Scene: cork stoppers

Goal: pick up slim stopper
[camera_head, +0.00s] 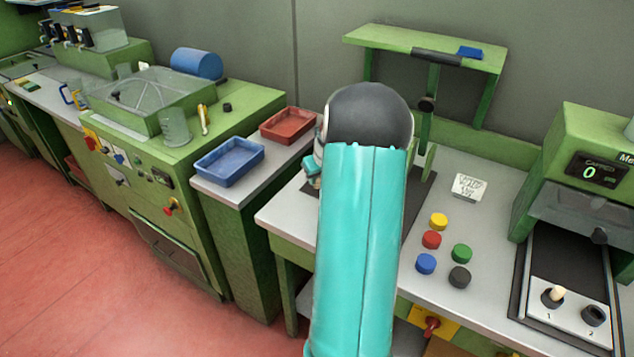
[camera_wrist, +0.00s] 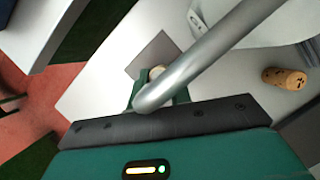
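In the wrist view a cork stopper (camera_wrist: 285,78) lies on its side on a light surface at the right. It is light brown with dark marks. A small pale round thing (camera_wrist: 157,72) shows near the middle, partly behind a grey tube; I cannot tell whether it is a stopper. In the head view my arm hides the cork and most of my gripper. The wrist view does not clearly show the fingertips, so I cannot tell whether they are open or shut. No grip on the cork shows.
Coloured round caps (camera_head: 431,239) and a white label card (camera_head: 469,187) are on the worktop right of my arm. A green machine (camera_head: 596,125) with a display stands at the right. A blue tray (camera_head: 230,160) and a red tray (camera_head: 289,125) are at the left. A green stand (camera_head: 480,45) rises behind.

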